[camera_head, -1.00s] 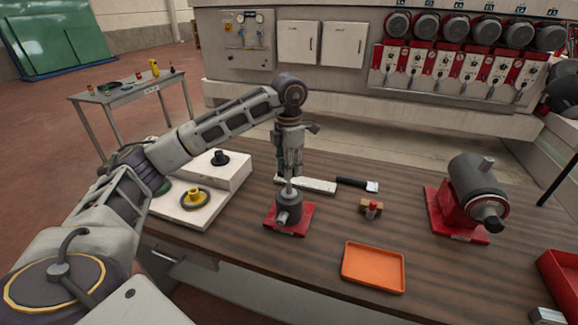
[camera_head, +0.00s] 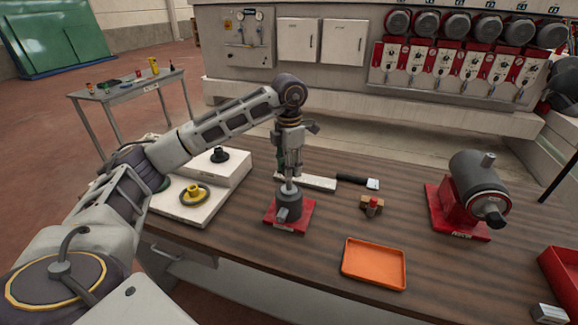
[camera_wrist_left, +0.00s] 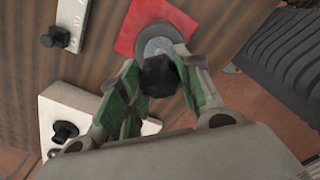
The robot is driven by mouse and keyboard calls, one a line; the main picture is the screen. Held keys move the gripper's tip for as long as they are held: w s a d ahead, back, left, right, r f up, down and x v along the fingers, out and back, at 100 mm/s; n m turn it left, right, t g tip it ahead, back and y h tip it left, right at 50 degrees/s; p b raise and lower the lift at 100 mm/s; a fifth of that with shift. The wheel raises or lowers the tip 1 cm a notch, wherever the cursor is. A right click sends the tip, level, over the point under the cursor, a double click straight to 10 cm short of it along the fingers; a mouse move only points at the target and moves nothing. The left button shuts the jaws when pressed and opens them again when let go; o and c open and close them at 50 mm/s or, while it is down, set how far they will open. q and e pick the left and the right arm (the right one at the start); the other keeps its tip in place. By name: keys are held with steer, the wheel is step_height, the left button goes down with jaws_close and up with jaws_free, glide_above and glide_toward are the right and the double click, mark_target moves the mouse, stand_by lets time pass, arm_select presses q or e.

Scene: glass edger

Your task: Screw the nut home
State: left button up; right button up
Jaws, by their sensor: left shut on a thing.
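A grey cylindrical fixture (camera_head: 289,207) with a side stub stands on a red base plate (camera_head: 301,222) on the workbench. My left gripper (camera_head: 290,176) points straight down onto its top. In the left wrist view the gripper's green-padded fingers (camera_wrist_left: 158,84) are shut on a dark nut (camera_wrist_left: 158,72). The nut is over the pale round top (camera_wrist_left: 156,44) of the fixture, and the fingers hide part of it. I cannot tell how far down the nut sits. My right gripper is not in view.
Left of the fixture are white blocks (camera_head: 176,211) with a yellow flanged part (camera_head: 194,192) and a black knob (camera_head: 219,155). A black-handled tool (camera_head: 352,180) lies behind. A grey motor (camera_head: 476,186) stands right; an orange tray (camera_head: 373,265) lies in front.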

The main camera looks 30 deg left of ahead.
arm_select(q)
steer(key=shift+f, duration=0.4)
steer(key=o, duration=1.1)
steer(key=shift+r, duration=0.1)
steer(key=shift+r, duration=5.85)
steer(key=shift+r, duration=0.1)
steer(key=shift+c, duration=0.3)
